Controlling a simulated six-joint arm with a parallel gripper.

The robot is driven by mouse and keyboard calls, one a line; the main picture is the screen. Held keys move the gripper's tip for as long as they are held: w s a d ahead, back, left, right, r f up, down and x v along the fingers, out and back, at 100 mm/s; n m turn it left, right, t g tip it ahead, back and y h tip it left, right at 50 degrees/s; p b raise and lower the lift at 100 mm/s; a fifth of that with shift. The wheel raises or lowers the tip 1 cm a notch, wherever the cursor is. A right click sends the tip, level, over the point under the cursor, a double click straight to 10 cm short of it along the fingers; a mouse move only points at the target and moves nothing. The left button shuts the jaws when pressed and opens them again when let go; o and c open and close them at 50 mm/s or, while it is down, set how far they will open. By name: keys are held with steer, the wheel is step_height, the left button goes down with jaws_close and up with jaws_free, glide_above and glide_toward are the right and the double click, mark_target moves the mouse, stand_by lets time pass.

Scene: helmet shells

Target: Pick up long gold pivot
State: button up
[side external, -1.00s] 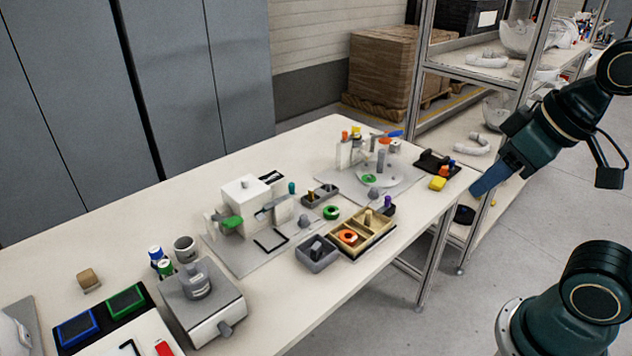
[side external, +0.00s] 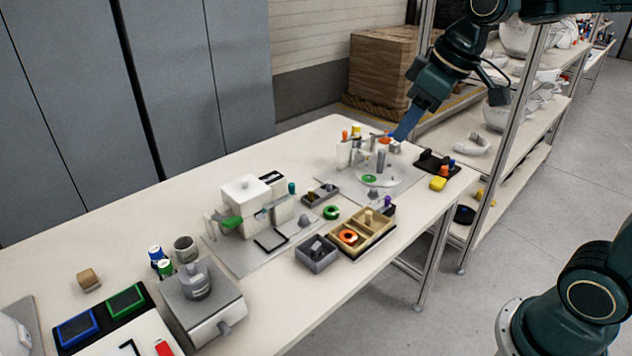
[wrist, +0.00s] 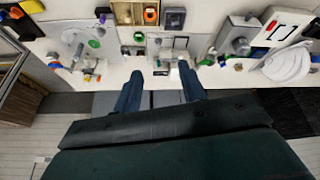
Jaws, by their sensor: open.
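A small gold-tan upright peg (side external: 368,216) stands in the tan divided tray (side external: 384,240). Brownish small pieces (side external: 311,196) lie in the grey two-part bin (side external: 331,195). I cannot tell which of these is the long gold pivot. My gripper (side external: 400,136) is above the far right end of the table, over the round-plate fixture, well away from both containers. In the wrist view my gripper (wrist: 160,72) has its two blue fingers wide apart with nothing held between them.
The round-plate fixture (side external: 380,180) carries upright posts near my gripper. A white block machine (side external: 244,194) and a grey bin (side external: 317,255) stand mid-table. A shelf rack (side external: 489,190) rises behind the table's right end. The table's front left edge area has a grey box (side external: 203,303).

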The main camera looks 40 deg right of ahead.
steer(key=w+d+f+n+y, duration=0.1)
steer(key=w+d+f, duration=0.1)
steer(key=w, duration=0.5)
steer(key=w+d+f+n, duration=0.2)
steer(key=w+f, duration=0.1)
steer(key=w, duration=0.4)
steer(key=w+d+f+n+g+y, duration=0.1)
steer(key=w+d+f, duration=0.5)
steer(key=w+f, duration=0.6)
step_height(320, 180, down, 2)
steer(key=shift+w+f+n, duration=0.15)
steer(key=shift+w+n, duration=0.05)
steer(key=shift+n, duration=0.7)
steer(key=shift+a+f, duration=0.1)
glide_above(311, 189)
steer(key=s+d, duration=0.2)
steer(key=shift+g, duration=0.3)
steer(key=shift+s+a+f, duration=0.1)
steer(key=shift+a+f, duration=0.05)
steer(key=shift+f, duration=1.8)
steer(key=shift+a+f, duration=0.1)
steer(key=shift+f, duration=1.8)
steer(key=shift+x, duration=2.6)
steer(key=shift+r, duration=0.1)
jaws_close()
